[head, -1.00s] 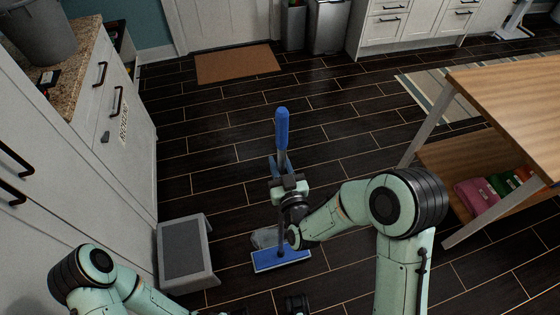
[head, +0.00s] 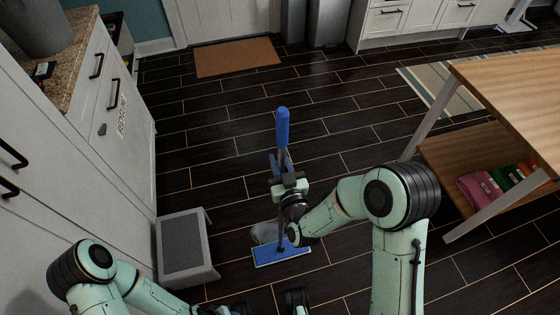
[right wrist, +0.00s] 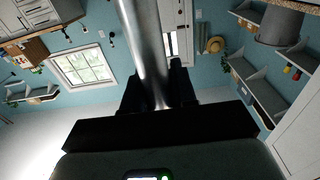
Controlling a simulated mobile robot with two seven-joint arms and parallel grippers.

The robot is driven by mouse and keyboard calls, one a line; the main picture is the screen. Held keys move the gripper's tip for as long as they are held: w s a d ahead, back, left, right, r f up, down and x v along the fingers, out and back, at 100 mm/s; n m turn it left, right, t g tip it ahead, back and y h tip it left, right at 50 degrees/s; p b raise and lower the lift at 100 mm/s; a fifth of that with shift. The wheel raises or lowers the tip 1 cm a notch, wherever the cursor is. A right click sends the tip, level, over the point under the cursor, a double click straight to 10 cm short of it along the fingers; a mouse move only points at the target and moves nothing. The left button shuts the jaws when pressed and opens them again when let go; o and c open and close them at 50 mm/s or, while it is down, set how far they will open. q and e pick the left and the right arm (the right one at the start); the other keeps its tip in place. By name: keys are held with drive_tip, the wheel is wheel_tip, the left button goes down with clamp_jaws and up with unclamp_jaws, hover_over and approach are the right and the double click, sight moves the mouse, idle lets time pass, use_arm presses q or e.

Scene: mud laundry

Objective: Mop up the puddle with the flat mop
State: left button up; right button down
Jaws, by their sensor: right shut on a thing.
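The flat mop has a blue grip (head: 282,127), a grey pole and a blue flat head (head: 270,257) lying on the floor. The puddle (head: 264,232) is a pale greyish patch just behind the head's left part; the head hides some of it. My right gripper (head: 282,170) is shut on the pole below the blue grip, with the pole close to upright. In the right wrist view the metal pole (right wrist: 146,45) runs down between the dark fingers (right wrist: 160,95). My left arm comes in at the lower left; its gripper is not clearly visible at the bottom edge.
A grey step stool (head: 187,250) stands left of the mop head, beside white cabinets (head: 100,170). A wooden table with a lower shelf (head: 440,160) stands at right, holding folded cloths. A brown doormat (head: 238,57) lies by the door. The dark floor between is clear.

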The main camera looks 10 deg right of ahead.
drive_tip(key=shift+f+b, duration=0.5)
drive_tip(key=shift+b, duration=0.1)
